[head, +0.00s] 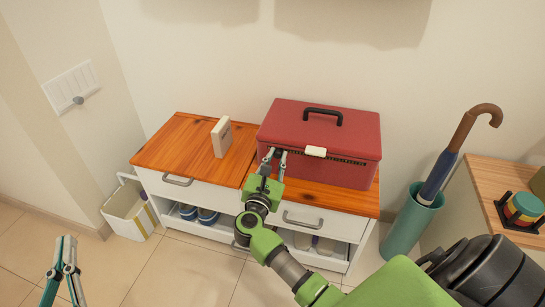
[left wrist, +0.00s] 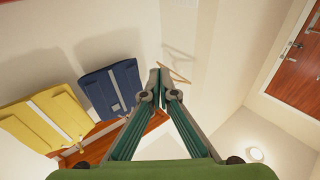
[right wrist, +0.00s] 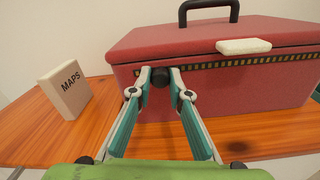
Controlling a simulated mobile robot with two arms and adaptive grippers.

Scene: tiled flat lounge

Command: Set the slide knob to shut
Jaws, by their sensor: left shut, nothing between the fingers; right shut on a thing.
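A red box (head: 320,135) with a black handle and a cream latch stands on the wooden cabinet top. A black-and-yellow strip (right wrist: 250,62) runs along its front below the lid. A round black knob (right wrist: 174,77) sits at the strip's left end. My right gripper (head: 274,153) is shut on this knob; its fingertips are on either side of it in the right wrist view (right wrist: 161,72). My left gripper (head: 66,240) is shut and empty, low at the left, far from the box. No open or shut marking is legible.
A box marked MAPS (right wrist: 66,89) stands on the cabinet top (head: 185,140), left of the red box. A teal umbrella stand (head: 408,225) is right of the cabinet. A slatted wall plate (head: 70,87) with a grey knob is at left. A white bin (head: 128,212) stands below.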

